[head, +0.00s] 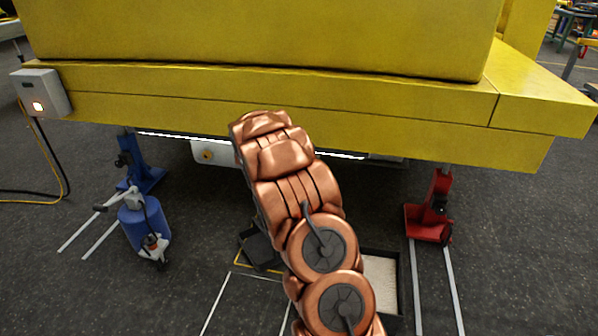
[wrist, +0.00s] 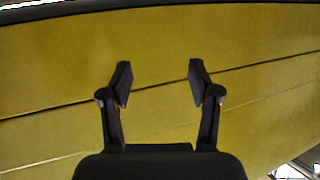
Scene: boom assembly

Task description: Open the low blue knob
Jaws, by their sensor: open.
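I cannot make out a separate low blue knob in either view. The blue things in the head view are a blue jack (head: 145,178) under the yellow beam at the left and a blue cylinder-shaped unit (head: 146,223) on the floor in front of it. Small grey and orange parts show on that unit, too small to tell apart. My gripper (wrist: 160,83) is open and empty in the wrist view, with yellow surface behind its fingers. In the head view my copper arm hides it, and the arm stands well to the right of the blue parts.
A large yellow beam (head: 300,115) spans the head view above the floor. A red jack (head: 434,210) stands at the right. A grey box (head: 42,92) with a lit button and cables hangs at the left. A dark-rimmed tray (head: 400,283) lies behind my arm.

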